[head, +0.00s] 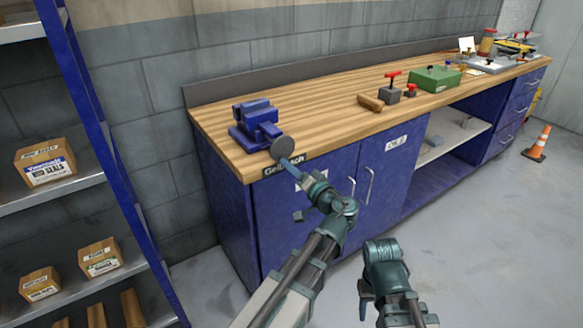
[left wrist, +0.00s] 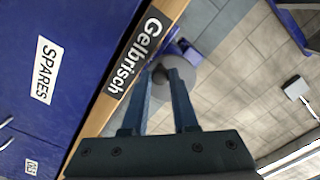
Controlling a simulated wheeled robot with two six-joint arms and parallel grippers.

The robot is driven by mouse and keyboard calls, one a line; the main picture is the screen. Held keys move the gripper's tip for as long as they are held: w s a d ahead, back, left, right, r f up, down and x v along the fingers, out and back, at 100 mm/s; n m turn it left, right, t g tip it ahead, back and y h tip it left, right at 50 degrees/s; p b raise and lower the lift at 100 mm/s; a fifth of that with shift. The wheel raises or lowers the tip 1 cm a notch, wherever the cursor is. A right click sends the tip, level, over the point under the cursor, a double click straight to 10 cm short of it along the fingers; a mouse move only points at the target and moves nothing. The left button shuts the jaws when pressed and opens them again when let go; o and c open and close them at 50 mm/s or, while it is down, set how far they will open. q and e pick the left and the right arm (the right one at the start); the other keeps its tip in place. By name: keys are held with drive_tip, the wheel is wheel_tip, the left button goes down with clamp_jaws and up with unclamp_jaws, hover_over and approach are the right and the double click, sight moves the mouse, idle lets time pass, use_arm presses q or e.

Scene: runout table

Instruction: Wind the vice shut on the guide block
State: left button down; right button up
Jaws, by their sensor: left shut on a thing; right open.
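The blue vice (head: 254,122) stands on the left front corner of the wooden workbench, with a grey round handwheel (head: 282,148) at its near side, out by the bench edge. My left gripper (head: 291,161) is shut at this wheel. In the left wrist view its two fingers (left wrist: 163,76) reach the grey wheel (left wrist: 188,82), and part of the blue vice (left wrist: 185,52) shows behind. The exact grip is small and partly hidden. I cannot make out the guide block between the vice jaws. My right gripper (head: 364,298) is open and empty, low in front of the cabinet.
The workbench (head: 320,118) is clear just right of the vice. Further right are a wooden piece (head: 370,102), a grey block with a red handle (head: 390,92) and a green box (head: 435,78). A shelf rack with cartons (head: 46,163) stands left.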

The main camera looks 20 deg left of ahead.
use_arm(q)
drive_tip(key=shift+s+a+r+m, duration=0.1)
drive_tip(key=shift+m, duration=0.55)
drive_tip(key=shift+s+a+r+m, duration=0.1)
drive_tip(key=shift+m, duration=0.55)
drive_tip(key=shift+s+r+m, duration=0.15)
drive_tip(key=shift+m, duration=0.45)
drive_tip(key=shift+s+a+r+m+p, duration=0.15)
drive_tip(key=shift+m+p, duration=0.25)
drive_tip(key=shift+m, duration=0.7)
drive_tip(key=shift+a+r+m, duration=0.1)
drive_tip(key=shift+r+m, duration=0.15)
drive_tip(key=shift+m, duration=0.55)
drive_tip(key=shift+s+r+m+p, duration=0.15)
drive_tip(key=shift+m+p, duration=0.25)
drive_tip(key=shift+m, duration=0.5)
